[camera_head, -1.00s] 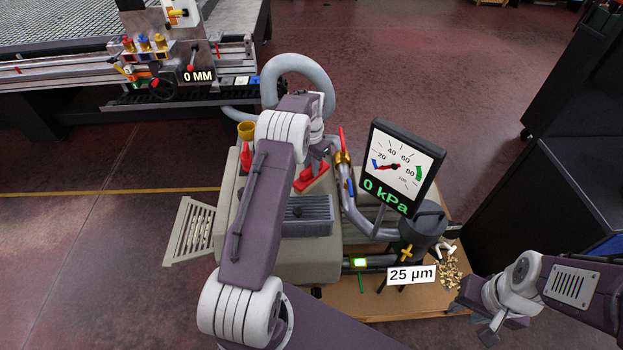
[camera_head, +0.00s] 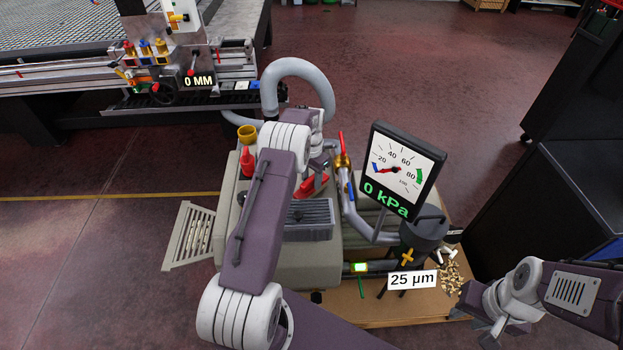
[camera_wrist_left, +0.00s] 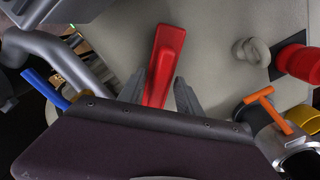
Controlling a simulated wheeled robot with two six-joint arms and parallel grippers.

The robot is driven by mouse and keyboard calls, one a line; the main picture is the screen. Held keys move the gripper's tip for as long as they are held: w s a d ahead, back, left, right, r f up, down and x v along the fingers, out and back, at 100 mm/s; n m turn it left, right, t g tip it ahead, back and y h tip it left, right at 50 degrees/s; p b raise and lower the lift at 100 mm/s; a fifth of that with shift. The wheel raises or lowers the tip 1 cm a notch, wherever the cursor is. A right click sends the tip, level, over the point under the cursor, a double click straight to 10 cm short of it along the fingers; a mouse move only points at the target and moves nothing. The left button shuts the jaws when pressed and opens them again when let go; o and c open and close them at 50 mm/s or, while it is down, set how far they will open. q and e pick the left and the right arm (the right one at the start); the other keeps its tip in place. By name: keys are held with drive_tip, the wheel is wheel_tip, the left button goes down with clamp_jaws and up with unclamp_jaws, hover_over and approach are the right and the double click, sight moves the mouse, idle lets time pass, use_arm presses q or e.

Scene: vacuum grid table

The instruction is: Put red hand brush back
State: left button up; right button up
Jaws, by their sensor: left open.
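The red hand brush (camera_head: 311,187) lies on the beige top of the vacuum unit (camera_head: 226,232), partly hidden by my left arm in the head view. In the left wrist view the red brush (camera_wrist_left: 164,62) points up the picture between my left gripper's fingers (camera_wrist_left: 160,88). The left gripper is open, with a finger on each side of the brush's lower part; I cannot tell whether they touch it. In the head view the left gripper (camera_head: 318,168) is at the brush. My right gripper (camera_head: 488,327) hangs at the lower right, away from the brush; its finger gap is unclear.
A dial gauge (camera_head: 404,167) and grey pipe (camera_head: 357,222) stand right of the brush. A red bottle (camera_head: 247,163) and yellow cup (camera_head: 246,132) are to its left. A ribbed grey block (camera_head: 309,220) sits nearer. Wood chips (camera_head: 450,279) lie on the board.

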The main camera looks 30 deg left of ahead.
use_arm(q)
wheel_tip(320, 180, up, 12)
drive_tip(key=p, duration=0.2)
drive_tip(key=s+d, duration=0.4)
drive_tip(key=s, duration=0.1)
drive_tip(key=s+d+r+n, duration=0.1)
drive_tip(key=s+d, duration=0.3)
drive_tip(key=s, duration=0.1)
drive_tip(key=s+d+r+n+t, duration=0.1)
drive_tip(key=s+d, duration=0.4)
drive_tip(key=s, duration=0.1)
drive_tip(key=shift+s+d, duration=0.1)
drive_tip(key=s+d+f, duration=0.1)
drive_tip(key=s+d, duration=0.1)
drive_tip(key=s, duration=0.7)
drive_tip(key=shift+s+f+n, duration=0.15)
drive_tip(key=shift+f+n, duration=0.1)
drive_tip(key=shift+n, duration=0.15)
drive_tip(key=shift+d, duration=0.1)
wheel_tip(320, 180, up, 11)
drive_tip(key=p, duration=1.1)
drive_tip(key=shift+f, duration=0.1)
